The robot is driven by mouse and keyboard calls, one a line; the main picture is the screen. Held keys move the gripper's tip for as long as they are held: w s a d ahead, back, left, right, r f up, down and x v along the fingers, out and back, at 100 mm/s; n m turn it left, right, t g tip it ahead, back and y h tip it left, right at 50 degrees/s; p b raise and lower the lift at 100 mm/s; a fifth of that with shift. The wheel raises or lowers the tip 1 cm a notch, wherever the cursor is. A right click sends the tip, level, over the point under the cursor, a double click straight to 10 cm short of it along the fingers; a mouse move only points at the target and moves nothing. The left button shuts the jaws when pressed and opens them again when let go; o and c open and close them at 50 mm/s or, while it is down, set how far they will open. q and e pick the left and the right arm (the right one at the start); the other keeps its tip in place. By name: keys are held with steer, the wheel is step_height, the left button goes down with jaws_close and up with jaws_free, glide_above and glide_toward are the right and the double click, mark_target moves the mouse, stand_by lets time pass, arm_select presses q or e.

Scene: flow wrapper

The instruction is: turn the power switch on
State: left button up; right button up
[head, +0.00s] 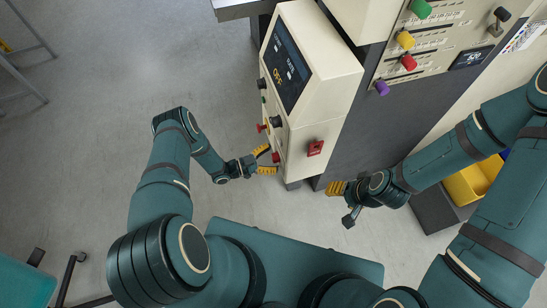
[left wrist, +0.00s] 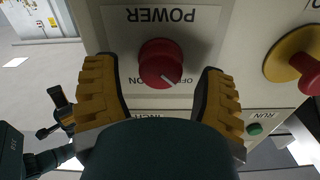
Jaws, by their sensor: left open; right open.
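The power switch is a round red knob (left wrist: 160,63) on a beige panel, under the upside-down word POWER in the left wrist view. A white mark on it points to the lower right, toward the OFF label. In the head view a red knob (head: 276,157) shows low on the control cabinet, just in front of my left gripper. My left gripper (head: 265,160) is open, its yellow fingers (left wrist: 160,95) on either side of the knob in the picture, with gaps. Whether they reach around it is unclear. My right gripper (head: 343,198) is open and empty, right of the cabinet.
The beige cabinet (head: 335,75) carries a screen (head: 285,65) and more buttons. A red-and-yellow button (left wrist: 300,62) and a green button (left wrist: 254,129) sit right of the knob. A red switch (head: 315,147) is on the cabinet's side. A yellow bin (head: 468,185) stands right.

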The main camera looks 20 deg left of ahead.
arm_select(q)
steer(key=shift+w+d, duration=0.3)
steer(key=shift+d, duration=0.15)
steer(key=c, duration=1.2)
